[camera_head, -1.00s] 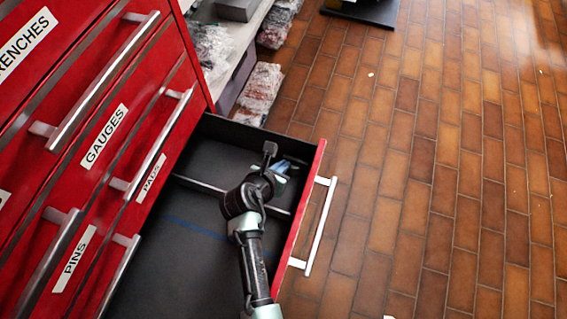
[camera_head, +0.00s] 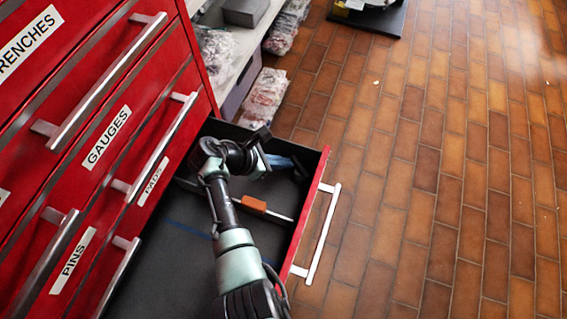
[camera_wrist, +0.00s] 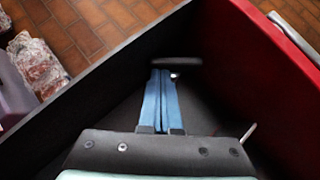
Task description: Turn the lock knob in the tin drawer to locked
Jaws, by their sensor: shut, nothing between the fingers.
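The tin drawer (camera_head: 320,200) is pulled out, with a red front, silver handle and black inside. My gripper (camera_head: 285,162) reaches down into its far corner. In the wrist view its blue fingers (camera_wrist: 164,75) lie side by side, shut and empty. A dark rounded bar (camera_wrist: 176,62), probably the lock knob, is right at the fingertips; I cannot tell whether they touch it. Its base and any lock marks are hidden or too small to read.
The red cabinet (camera_head: 130,90) with labelled drawers stands at left. A shelf with bagged goods (camera_head: 262,95) is behind. The tiled floor at right is mostly clear.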

